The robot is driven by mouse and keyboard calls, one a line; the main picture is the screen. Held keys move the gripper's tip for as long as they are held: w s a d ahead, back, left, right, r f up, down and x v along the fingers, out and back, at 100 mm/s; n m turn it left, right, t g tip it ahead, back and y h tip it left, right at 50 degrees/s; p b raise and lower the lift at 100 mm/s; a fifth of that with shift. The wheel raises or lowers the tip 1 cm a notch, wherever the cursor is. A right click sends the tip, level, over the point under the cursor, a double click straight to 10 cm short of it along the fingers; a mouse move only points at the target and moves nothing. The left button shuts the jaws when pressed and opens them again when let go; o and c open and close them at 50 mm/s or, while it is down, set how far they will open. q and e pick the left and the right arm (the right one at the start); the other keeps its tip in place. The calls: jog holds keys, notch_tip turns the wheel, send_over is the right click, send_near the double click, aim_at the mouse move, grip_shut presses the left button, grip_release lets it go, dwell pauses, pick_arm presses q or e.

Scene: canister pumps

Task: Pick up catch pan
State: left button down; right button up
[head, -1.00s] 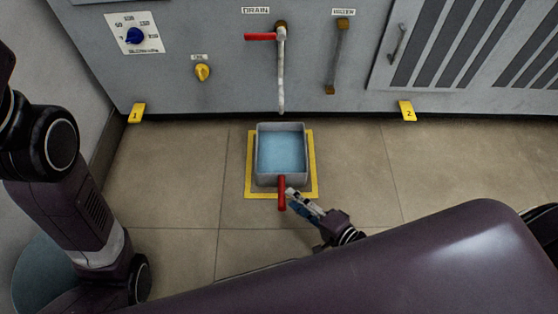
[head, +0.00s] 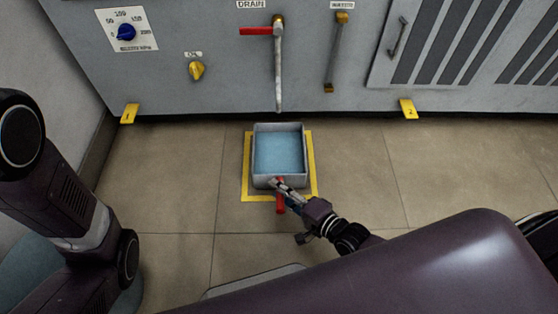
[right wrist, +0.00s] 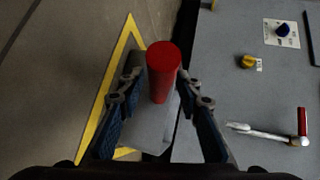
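The catch pan (head: 264,182) is a square grey pan with a flat blue surface inside, in the middle of the head view. It stands on the floor within a yellow outlined square. Its red handle (head: 280,206) sticks out from the near side. My right gripper (head: 279,185) is at the handle and covers part of it in the head view. In the right wrist view, the open fingers (right wrist: 160,88) stand on either side of the red handle (right wrist: 163,66), with a gap visible on both sides. My left gripper is out of view; only left arm links show.
The grey machine front stands behind the pan. The drain pipe (head: 278,75) with a red lever (head: 256,31) hangs just behind the pan's far edge. Yellow markers (head: 130,113) and (head: 408,108) stand at the machine's base. The tiled floor is clear on both sides.

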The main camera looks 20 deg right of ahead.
grip_shut()
jog(key=shift+r, duration=0.1)
dwell(0.3)
